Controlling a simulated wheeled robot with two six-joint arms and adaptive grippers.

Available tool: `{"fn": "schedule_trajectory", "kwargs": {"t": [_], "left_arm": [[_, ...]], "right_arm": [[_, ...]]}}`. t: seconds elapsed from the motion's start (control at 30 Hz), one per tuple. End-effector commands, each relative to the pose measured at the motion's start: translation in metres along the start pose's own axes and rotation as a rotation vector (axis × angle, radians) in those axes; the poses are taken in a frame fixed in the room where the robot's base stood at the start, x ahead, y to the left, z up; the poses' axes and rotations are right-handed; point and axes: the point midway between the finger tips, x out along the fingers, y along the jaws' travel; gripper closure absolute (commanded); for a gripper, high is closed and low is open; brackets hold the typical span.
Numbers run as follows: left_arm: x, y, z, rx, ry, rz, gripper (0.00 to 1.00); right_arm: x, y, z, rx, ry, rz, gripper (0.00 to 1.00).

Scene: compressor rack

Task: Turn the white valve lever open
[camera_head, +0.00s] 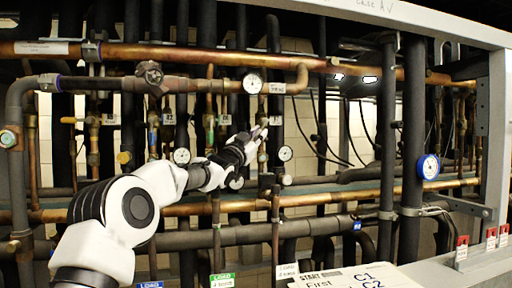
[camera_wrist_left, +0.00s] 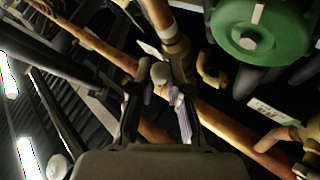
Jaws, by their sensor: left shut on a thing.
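My left arm reaches in from the lower left of the head view to the pipes. Its gripper (camera_head: 260,136) is at a vertical copper pipe near the middle of the rack. In the left wrist view the two fingers (camera_wrist_left: 162,84) are close around a small pale, rounded piece (camera_wrist_left: 160,73). This appears to be the white valve lever, mostly hidden by the fingers. A thin white piece (camera_wrist_left: 149,49) shows just beyond them, beside a brass fitting (camera_wrist_left: 176,47). I cannot tell the lever's angle. My right gripper is not in view.
Copper and dark pipes crowd the rack. A round gauge (camera_head: 252,83) is above the gripper, and another gauge (camera_head: 285,153) is to its right. A blue-rimmed gauge (camera_head: 428,167) is farther right. A green round body (camera_wrist_left: 262,32) fills the wrist view's upper right.

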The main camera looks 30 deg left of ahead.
Motion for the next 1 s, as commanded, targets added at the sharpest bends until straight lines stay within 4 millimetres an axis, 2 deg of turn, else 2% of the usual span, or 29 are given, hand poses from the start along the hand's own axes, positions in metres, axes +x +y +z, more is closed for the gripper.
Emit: {"fn": "schedule_trajectory", "kwargs": {"t": [0.03,0.13,0.6,0.63,0.67,0.7,1.0], "left_arm": [[-0.0014,0.0032,0.0057,-0.009,0.005,-0.008,1.0],[-0.0001,0.0032,0.0045,-0.024,0.019,-0.023,1.0],[0.0013,0.0025,0.003,-0.035,0.027,-0.033,1.0],[0.0013,0.0024,0.0029,-0.035,0.027,-0.033,0.73],[0.0013,0.0025,0.0029,-0.035,0.027,-0.033,0.63],[0.0013,0.0025,0.0027,-0.035,0.028,-0.033,0.58],[0.0005,0.0024,0.0015,-0.035,0.029,-0.033,0.58]], "right_arm": [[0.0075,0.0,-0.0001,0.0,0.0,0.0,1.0],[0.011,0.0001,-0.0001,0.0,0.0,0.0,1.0],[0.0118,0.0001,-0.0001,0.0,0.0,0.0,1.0],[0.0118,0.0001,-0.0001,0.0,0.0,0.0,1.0],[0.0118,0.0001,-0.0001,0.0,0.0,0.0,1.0],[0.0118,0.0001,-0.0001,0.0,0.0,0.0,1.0],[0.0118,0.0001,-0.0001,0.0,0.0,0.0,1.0]]}}
